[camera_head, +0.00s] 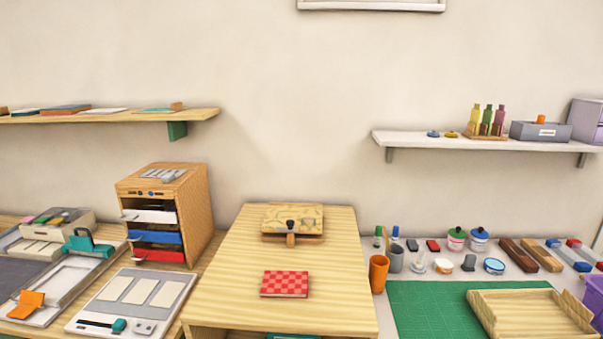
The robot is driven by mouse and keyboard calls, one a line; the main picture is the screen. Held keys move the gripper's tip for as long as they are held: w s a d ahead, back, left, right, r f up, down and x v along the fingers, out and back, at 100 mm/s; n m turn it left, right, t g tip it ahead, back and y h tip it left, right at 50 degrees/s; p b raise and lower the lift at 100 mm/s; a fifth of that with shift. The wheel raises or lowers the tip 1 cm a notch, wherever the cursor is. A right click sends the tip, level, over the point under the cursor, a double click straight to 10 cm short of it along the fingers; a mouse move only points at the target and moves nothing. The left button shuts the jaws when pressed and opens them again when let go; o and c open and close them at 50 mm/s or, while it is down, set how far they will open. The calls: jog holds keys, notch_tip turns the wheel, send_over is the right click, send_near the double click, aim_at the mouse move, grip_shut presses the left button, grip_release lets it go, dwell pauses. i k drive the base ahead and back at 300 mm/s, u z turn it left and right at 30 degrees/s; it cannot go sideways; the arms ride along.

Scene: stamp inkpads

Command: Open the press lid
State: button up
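A low wooden press (292,219) sits toward the back of the raised wooden table. Its flat lid has a yellow patterned top and looks shut. A dark knob (290,224) shows at the lid's front edge, with a small wooden block (290,240) just below it. A red checkered pad (284,284) lies on the table in front of the press. My gripper is not in view.
A wooden drawer cabinet (167,215) stands left of the table. An orange cup (378,273), a grey cup (396,259) and a green mat (435,310) are on the right. Two wall shelves hang above. The tabletop (235,275) around the checkered pad is bare.

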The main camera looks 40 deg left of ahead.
aim_at(294, 215)
jog(key=u, duration=0.75)
jog(key=i, duration=0.95)
jog(key=u, duration=0.8)
